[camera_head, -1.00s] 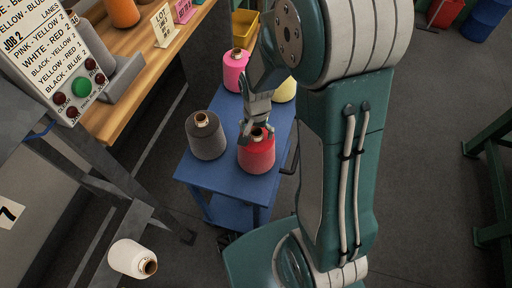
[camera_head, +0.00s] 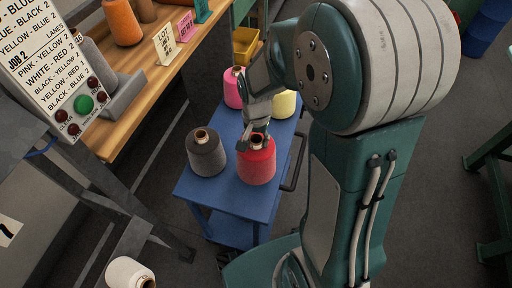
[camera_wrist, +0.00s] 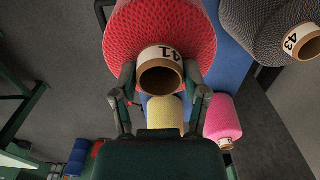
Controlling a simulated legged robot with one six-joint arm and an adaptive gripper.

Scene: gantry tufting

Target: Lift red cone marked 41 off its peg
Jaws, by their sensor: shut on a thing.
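The red cone (camera_head: 256,166) is at the near right of the blue cart top in the head view. In the wrist view the red cone (camera_wrist: 160,32) fills the top middle, with a pale tube end marked 41 (camera_wrist: 160,72) facing the camera. My gripper (camera_head: 256,136) is at the cone's top in the head view, with its fingers shut on the tube end. In the wrist view the fingers of my gripper (camera_wrist: 160,88) lie on either side of the tube. The cone looks upright and slightly raised. Its peg and underside are hidden.
The grey cone marked 43 (camera_wrist: 268,28) stands close on the left in the head view. Pink (camera_head: 233,88) and yellow (camera_head: 285,104) cones stand behind on the cart (camera_head: 222,192). A wooden shelf (camera_head: 150,75) and sign panel (camera_head: 60,75) are left.

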